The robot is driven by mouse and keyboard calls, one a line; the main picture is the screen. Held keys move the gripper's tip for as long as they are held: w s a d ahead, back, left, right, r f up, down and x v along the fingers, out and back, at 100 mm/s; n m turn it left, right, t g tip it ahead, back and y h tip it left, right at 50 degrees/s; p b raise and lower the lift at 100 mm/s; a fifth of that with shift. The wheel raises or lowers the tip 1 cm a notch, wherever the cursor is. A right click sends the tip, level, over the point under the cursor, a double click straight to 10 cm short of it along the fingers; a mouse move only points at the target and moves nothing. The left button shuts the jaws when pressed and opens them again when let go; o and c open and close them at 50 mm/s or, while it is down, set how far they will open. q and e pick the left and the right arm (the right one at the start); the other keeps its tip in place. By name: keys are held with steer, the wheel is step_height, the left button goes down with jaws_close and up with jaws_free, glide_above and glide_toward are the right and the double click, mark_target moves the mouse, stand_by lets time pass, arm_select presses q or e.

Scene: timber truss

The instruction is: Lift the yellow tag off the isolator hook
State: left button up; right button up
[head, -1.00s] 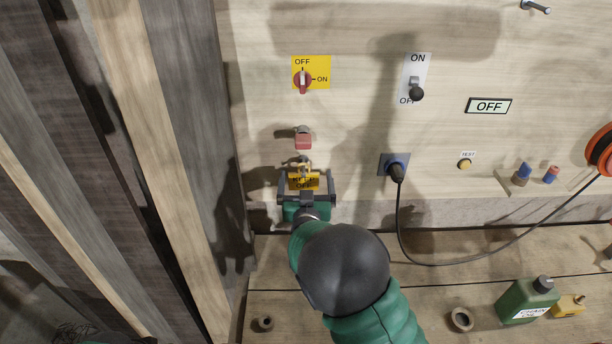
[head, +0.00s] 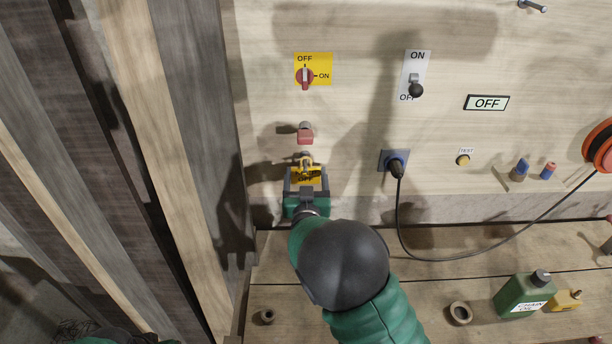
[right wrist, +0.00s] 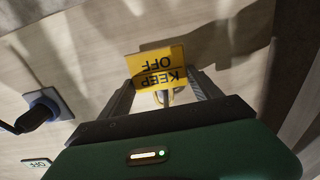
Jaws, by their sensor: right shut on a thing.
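The yellow KEEP OFF tag (head: 307,174) is at the wall below the red padlock (head: 305,136), and fills the upper middle of the right wrist view (right wrist: 160,66). My right gripper (head: 306,180) is shut on the tag, one finger at each side. The right wrist view shows both its fingers (right wrist: 160,88) and a brass-coloured loop behind the tag's lower edge. The hook (head: 305,157) is just above the tag in the head view; I cannot tell whether the tag still hangs on it.
A red rotary switch (head: 305,76) on a yellow plate sits above. A plugged socket (head: 394,162) with a black cable is to the right. The bench below holds a green chain-oil can (head: 522,296) and a ring (head: 460,313). Timber posts stand close on the left.

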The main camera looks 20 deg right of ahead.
mark_target(305, 181)
steer(key=shift+w+a, duration=0.1)
steer(key=shift+a, duration=0.15)
steer(key=c, duration=0.7)
steer(key=shift+d+r+p, duration=0.2)
steer(key=shift+r+p, duration=0.1)
steer(key=shift+r, duration=0.35)
steer(key=shift+c, duration=0.3)
steer(key=shift+a, duration=0.15)
steer(key=shift+v, duration=1.15)
steer(key=s, duration=0.2)
steer(key=s+r, duration=0.1)
steer(key=shift+a+p, duration=0.3)
steer(key=shift+a, duration=0.1)
steer(key=shift+s+f, duration=0.1)
